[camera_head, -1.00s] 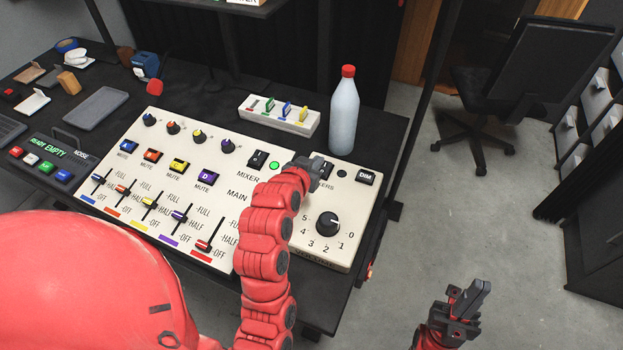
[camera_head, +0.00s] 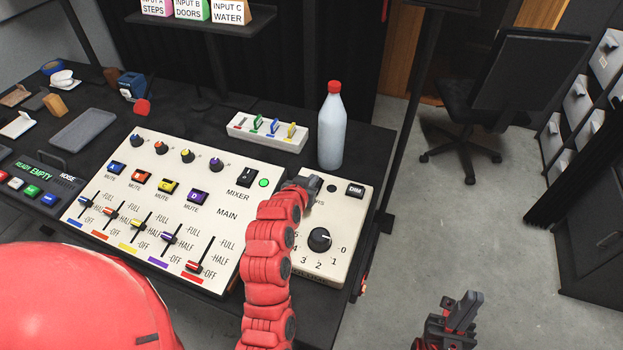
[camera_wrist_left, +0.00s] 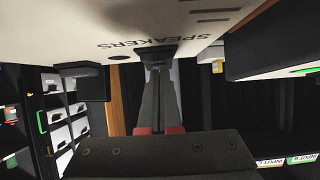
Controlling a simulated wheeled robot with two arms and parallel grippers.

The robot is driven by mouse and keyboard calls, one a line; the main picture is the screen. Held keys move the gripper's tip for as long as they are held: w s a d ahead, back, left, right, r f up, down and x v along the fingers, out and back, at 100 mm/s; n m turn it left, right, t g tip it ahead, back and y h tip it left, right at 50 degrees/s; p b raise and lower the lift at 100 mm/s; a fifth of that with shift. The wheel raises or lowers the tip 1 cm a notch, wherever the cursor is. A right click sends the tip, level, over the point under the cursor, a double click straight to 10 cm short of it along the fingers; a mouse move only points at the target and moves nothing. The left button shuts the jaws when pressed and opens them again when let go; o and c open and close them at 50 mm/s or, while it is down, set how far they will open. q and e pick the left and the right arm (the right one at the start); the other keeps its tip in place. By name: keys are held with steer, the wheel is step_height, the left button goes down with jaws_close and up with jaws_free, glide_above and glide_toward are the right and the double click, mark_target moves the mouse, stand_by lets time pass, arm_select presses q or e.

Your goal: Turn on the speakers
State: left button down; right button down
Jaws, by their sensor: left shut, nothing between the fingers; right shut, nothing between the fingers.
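The cream speakers box (camera_head: 335,215) has a large black knob, a DIM button (camera_head: 355,191) and a small dark, unlit lamp (camera_head: 332,188). My left gripper (camera_head: 312,184) is shut and empty, over the box's upper left corner, hiding the switch there and part of the SPEAKERS label. In the left wrist view, the shut fingertips (camera_wrist_left: 157,70) are at the black speakers switch (camera_wrist_left: 150,54); I cannot tell whether they touch it. The label reads upside down beside it. My right gripper (camera_head: 465,308) is shut and empty over the floor at the lower right.
The mixer panel (camera_head: 120,247) is left of the box, with its green lamp (camera_head: 263,183) lit. A bottle with a red cap (camera_head: 332,135) stands behind the box. A cream holder (camera_head: 263,142) with coloured pieces is nearby. An office chair (camera_head: 470,125) stands beyond the desk.

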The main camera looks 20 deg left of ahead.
arm_select(q)
steer(key=shift+w+r+g+p, duration=0.2)
steer(key=shift+w+g+p, duration=0.05)
steer(key=shift+g+p, duration=0.1)
steer(key=shift+s+f, duration=0.1)
steer(key=shift+f, duration=0.25)
steer(key=shift+w+r+b, duration=0.3)
steer(key=shift+w+r, duration=0.05)
steer(key=shift+w, duration=0.45)
